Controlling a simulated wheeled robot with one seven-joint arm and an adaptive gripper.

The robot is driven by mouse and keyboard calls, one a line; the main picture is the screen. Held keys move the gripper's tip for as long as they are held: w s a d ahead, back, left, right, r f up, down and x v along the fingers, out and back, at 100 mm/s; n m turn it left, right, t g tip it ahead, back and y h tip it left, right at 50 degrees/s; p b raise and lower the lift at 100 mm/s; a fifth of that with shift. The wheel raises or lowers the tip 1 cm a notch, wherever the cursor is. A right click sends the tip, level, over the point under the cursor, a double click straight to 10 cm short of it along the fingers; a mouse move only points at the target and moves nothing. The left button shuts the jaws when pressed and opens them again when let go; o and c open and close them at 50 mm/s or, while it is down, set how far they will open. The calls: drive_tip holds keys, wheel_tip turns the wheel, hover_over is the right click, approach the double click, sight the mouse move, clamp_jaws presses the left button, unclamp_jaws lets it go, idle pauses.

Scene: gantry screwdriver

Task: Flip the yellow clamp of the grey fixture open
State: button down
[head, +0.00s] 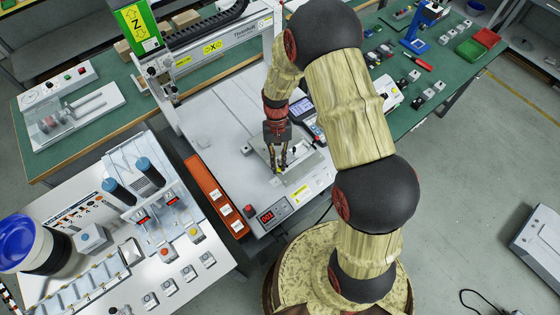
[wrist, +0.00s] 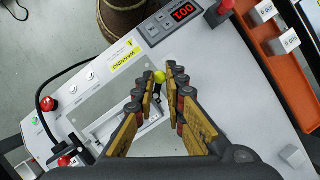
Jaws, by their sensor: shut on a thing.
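The yellow clamp shows in the wrist view as a round yellow knob (wrist: 159,76) on a dark stem, between the tips of my gripper (wrist: 164,78). The fingers are shut on it. The grey fixture (wrist: 128,124) lies just below and left of the knob, on a grey plate, partly hidden by the left finger. In the head view my gripper (head: 279,170) points down at the machine bed, at the plate (head: 300,165). My fingers hide most of the clamp there, and its angle is hard to tell.
A control panel with a red display (head: 266,216) sits at the bed's front edge. An orange tray (head: 213,194) runs along the left side. Red buttons (wrist: 49,104) stand on the bed's other side. The gantry rises behind my arm.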

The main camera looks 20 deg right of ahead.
drive_tip(key=m, duration=0.1)
drive_tip(key=m+y+p, duration=0.1)
drive_tip(key=m, duration=0.2)
drive_tip(key=shift+w+a+r+m+t+y+p, duration=0.1)
drive_tip(key=shift+w+a+m+t+y+p, duration=0.1)
drive_tip(key=shift+w+m+t+y+p, duration=0.15)
drive_tip(key=shift+w+a+m+t+y+p, duration=0.1)
drive_tip(key=shift+m+t+y+p, duration=0.2)
drive_tip(key=shift+m, duration=0.6)
drive_tip(key=shift+w+a+m+t+y+p, duration=0.15)
drive_tip(key=shift+m+t+p, duration=0.1)
drive_tip(key=shift+m, duration=0.6)
drive_tip(key=shift+d, duration=0.1)
drive_tip(key=c, duration=1.8)
unclamp_jaws()
drive_tip(key=v, duration=1.1)
drive_tip(key=shift+d+r, duration=0.15)
drive_tip(key=shift+r, duration=0.25)
